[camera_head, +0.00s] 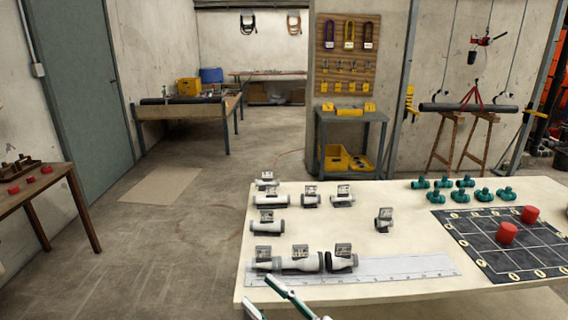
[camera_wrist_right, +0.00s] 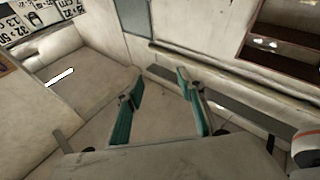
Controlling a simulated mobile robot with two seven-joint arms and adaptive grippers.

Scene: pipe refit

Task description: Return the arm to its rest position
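My right gripper (camera_head: 257,290) shows at the bottom of the head view, by the front edge of the pale table (camera_head: 400,300). Its two teal-padded fingers are apart. In the right wrist view the fingers (camera_wrist_right: 155,88) are spread with nothing between them. Behind it, grey-white pipe pieces (camera_head: 300,263) lie in a row by a ruler strip (camera_head: 410,268). I cannot tell whether the gripper touches the table. My left gripper is out of view.
More pipe pieces with labels (camera_head: 268,222) stand at the table's left and middle. Green fittings (camera_head: 485,196) stand at the back right. Two red cylinders (camera_head: 507,233) stand on a dark grid board (camera_head: 480,250). A wooden table (camera_head: 40,205) is far left; the floor between is clear.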

